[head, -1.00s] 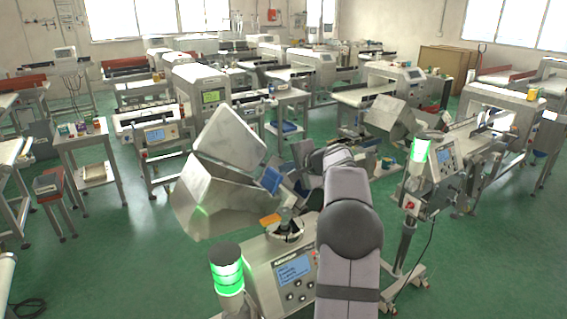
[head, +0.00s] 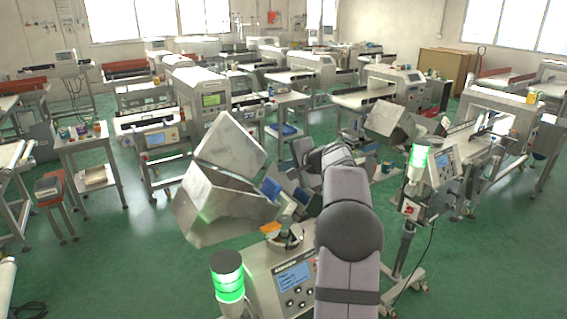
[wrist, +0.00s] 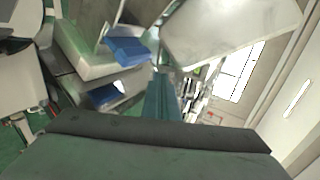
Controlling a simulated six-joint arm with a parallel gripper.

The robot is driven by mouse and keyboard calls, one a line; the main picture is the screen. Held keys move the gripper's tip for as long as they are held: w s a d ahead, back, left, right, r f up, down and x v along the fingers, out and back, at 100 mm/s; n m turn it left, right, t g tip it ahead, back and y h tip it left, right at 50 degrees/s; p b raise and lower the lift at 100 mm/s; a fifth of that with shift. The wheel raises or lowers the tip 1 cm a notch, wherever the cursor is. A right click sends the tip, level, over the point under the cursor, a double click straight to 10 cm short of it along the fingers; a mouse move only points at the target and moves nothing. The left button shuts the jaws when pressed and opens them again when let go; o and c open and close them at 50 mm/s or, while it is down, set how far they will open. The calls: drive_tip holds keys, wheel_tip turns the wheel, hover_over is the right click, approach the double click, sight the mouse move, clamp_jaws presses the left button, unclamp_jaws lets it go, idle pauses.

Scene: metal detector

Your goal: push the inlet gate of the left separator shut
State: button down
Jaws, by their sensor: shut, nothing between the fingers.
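The left separator stands in the front centre of the head view. It has a green-lit beacon (head: 228,277), a control panel (head: 293,278) and a big metal hopper (head: 215,208) with a raised tilted plate (head: 231,150). An orange part (head: 271,229) sits by the round inlet (head: 287,240); I cannot tell whether it is the gate. My gripper (head: 284,205) is shut and empty just above the inlet, right of the hopper. I cannot tell whether it touches anything. In the wrist view, a narrow teal shape (wrist: 163,97), perhaps my fingertips, points away from the camera.
A second separator with a green beacon (head: 418,160) stands to the right, with its own hopper (head: 390,121). A side table (head: 84,142) with small items stands at left. Conveyors fill the background. Green floor (head: 120,265) is free at lower left.

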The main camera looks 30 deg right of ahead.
drive_tip(key=shift+r+p, duration=1.15)
drive_tip(key=shift+r, duration=0.55)
drive_tip(key=s+a+r+n+g+y+p, duration=0.1)
drive_tip(key=s+a+r+n+y+p, duration=0.15)
drive_tip(key=a, duration=1.15)
drive_tip(key=s+a+r+n+g+y+p, duration=0.1)
drive_tip(key=a+r+y+p, duration=0.15)
drive_tip(key=a, duration=1.25)
drive_tip(key=s+a+f+n+g+b, duration=0.1)
drive_tip(key=s+a+f+n+g, duration=0.2)
drive_tip(key=s+f, duration=0.5)
drive_tip(key=s+a+f+n+g+b, duration=0.2)
drive_tip(key=s+a+f+n+g, duration=0.1)
drive_tip(key=s+f, duration=0.4)
drive_tip(key=s+d+f+n+g+h+b, duration=0.1)
drive_tip(key=s+f+n, duration=0.3)
drive_tip(key=s, duration=0.5)
drive_tip(key=s+d+f+n+g+h+b, duration=0.1)
drive_tip(key=s+f+n+g+h, duration=0.2)
drive_tip(key=s+f, duration=0.6)
drive_tip(key=shift+s+d+n+h, duration=0.25)
drive_tip(key=shift+s+n+h, duration=0.25)
drive_tip(key=shift+s+n, duration=0.3)
drive_tip(key=shift+w, duration=0.1)
